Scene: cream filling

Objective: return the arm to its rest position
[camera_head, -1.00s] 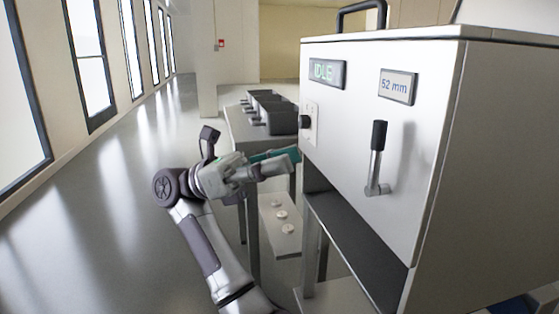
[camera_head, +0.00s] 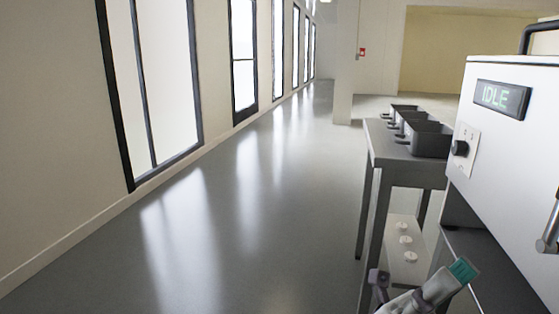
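My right gripper (camera_head: 461,271) shows at the bottom right edge of the head view, with a teal fingertip pointing up and right. Its arm is mostly cut off by the lower frame edge. The gripper is in front of the lower part of the white machine and near the side table's legs. I cannot tell whether its fingers are open or shut, and I see nothing held in it. My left gripper is not in view.
The white machine (camera_head: 515,165) with an "IDLE" display (camera_head: 501,98) and a dark knob (camera_head: 460,148) stands at the right. A grey table (camera_head: 385,148) holds black bins (camera_head: 428,139); white discs (camera_head: 405,240) lie on a lower shelf. The floor to the left is clear.

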